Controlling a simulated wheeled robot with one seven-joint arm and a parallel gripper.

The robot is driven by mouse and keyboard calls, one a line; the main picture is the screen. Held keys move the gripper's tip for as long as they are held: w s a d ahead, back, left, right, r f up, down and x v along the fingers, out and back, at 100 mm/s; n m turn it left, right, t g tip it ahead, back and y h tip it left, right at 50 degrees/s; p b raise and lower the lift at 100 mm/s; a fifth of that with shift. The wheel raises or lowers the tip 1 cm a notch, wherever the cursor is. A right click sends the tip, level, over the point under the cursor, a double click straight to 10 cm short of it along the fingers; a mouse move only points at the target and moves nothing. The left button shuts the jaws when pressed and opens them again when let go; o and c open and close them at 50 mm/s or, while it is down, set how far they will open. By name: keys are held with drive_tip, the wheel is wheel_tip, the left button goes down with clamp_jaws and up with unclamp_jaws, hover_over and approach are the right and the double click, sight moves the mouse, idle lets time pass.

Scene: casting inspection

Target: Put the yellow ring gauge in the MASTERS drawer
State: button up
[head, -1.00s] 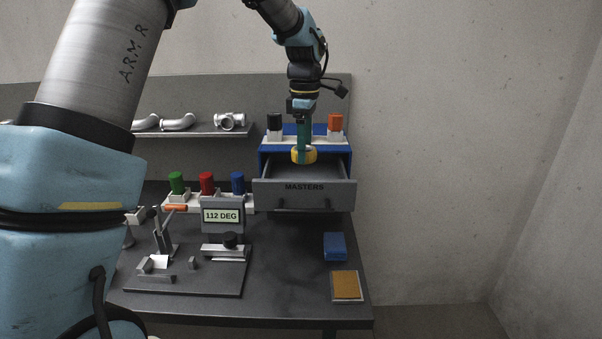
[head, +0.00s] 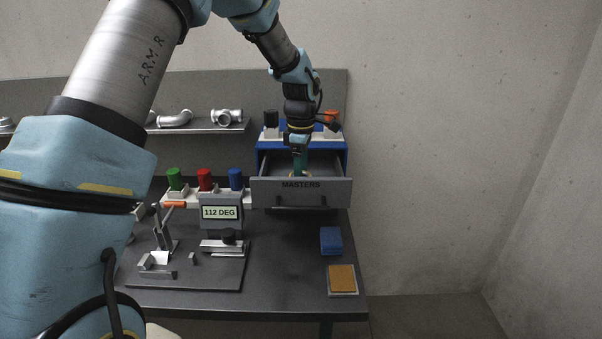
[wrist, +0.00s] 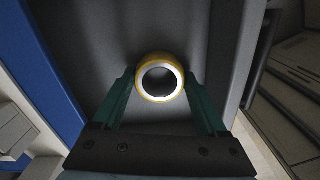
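The yellow ring gauge (wrist: 160,98) is between the tips of my gripper's green fingers (wrist: 160,80) in the wrist view, its round opening facing the camera. The fingers appear to touch it on both sides. In the head view my gripper (head: 299,170) points down into the open MASTERS drawer (head: 301,192). Only a sliver of the ring shows there above the drawer front; the rest is hidden. The wrist view shows the grey drawer floor (wrist: 95,30) behind the ring; I cannot tell whether the ring touches it.
The blue cabinet (head: 342,151) carries a black and an orange-topped item. A fixture with a 112 DEG display (head: 220,212) stands left of the drawer. A blue block (head: 331,240) and a brown-topped pad (head: 342,280) lie on the bench at right. Pipe fittings sit on the shelf.

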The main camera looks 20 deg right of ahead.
drive_tip(key=o, duration=0.4)
drive_tip(key=shift+c, duration=0.2)
wheel_tip(320, 180, up, 12)
drive_tip(key=b, duration=0.3)
drive_tip(key=a+f+m, duration=0.2)
drive_tip(key=a+m, duration=0.1)
drive_tip(key=a, duration=0.7)
drive_tip(key=a+f+m, duration=0.3)
drive_tip(key=a, duration=0.7)
drive_tip(key=s+a+f+m, duration=0.2)
drive_tip(key=s+a, duration=0.3)
drive_tip(key=a, duration=0.3)
drive_tip(key=s+a+f+m+t, duration=0.1)
drive_tip(key=s+a+f+m, duration=0.2)
drive_tip(key=a, duration=0.5)
drive_tip(key=s+m, duration=0.1)
drive_tip(key=s, duration=0.1)
drive_tip(key=shift+s+a+f+t, duration=0.2)
drive_tip(key=shift+s+t, duration=0.1)
drive_tip(key=shift+s, duration=0.05)
